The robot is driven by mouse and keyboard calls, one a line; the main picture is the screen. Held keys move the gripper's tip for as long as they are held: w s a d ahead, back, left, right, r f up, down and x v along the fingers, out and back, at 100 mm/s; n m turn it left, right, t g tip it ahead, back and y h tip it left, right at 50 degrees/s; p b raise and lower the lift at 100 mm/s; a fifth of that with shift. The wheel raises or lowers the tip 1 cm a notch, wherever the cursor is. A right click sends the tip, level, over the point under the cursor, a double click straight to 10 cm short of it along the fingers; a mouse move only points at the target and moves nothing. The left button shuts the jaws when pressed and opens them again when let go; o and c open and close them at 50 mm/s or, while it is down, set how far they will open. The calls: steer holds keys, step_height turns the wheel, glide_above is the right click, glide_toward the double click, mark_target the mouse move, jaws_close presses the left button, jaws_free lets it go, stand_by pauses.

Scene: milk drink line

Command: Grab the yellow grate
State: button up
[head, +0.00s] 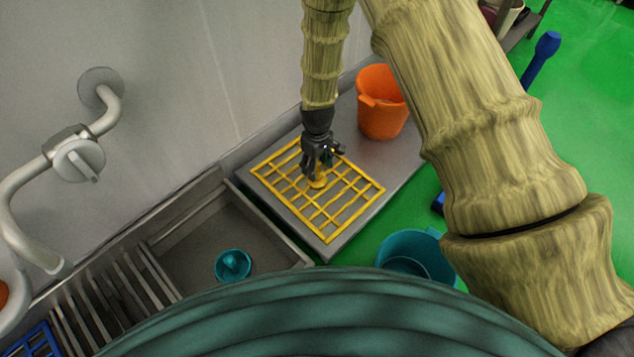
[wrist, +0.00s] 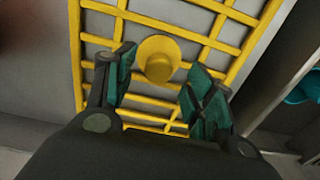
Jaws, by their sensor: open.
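The yellow grate (head: 335,207) lies flat on a grey metal counter beside the sink in the head view. It is a frame of crossing bars with a round yellow knob near its middle. My gripper (head: 322,170) is over the grate near this knob. In the wrist view the grate (wrist: 228,40) fills the upper middle, and the knob (wrist: 158,58) shows between and just beyond the fingertips. My gripper (wrist: 155,75) is open, with a green-padded finger on each side. I cannot tell whether the fingers touch the grate.
An orange bucket (head: 382,112) stands on the counter (head: 392,178) behind the grate. The sink (head: 190,258) to the left holds a small teal cup (head: 233,265). A teal bucket (head: 415,252) is at the lower right. The wall (head: 215,80) with pipes is behind.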

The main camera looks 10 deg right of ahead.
mark_target(317, 170)
step_height(317, 170, down, 4)
steer(key=shift+w+r+b, duration=0.1)
steer(key=shift+r+b, duration=0.05)
steer(key=shift+b, duration=0.85)
steer(key=shift+c, duration=0.4)
steer(key=shift+r, duration=0.1)
jaws_close()
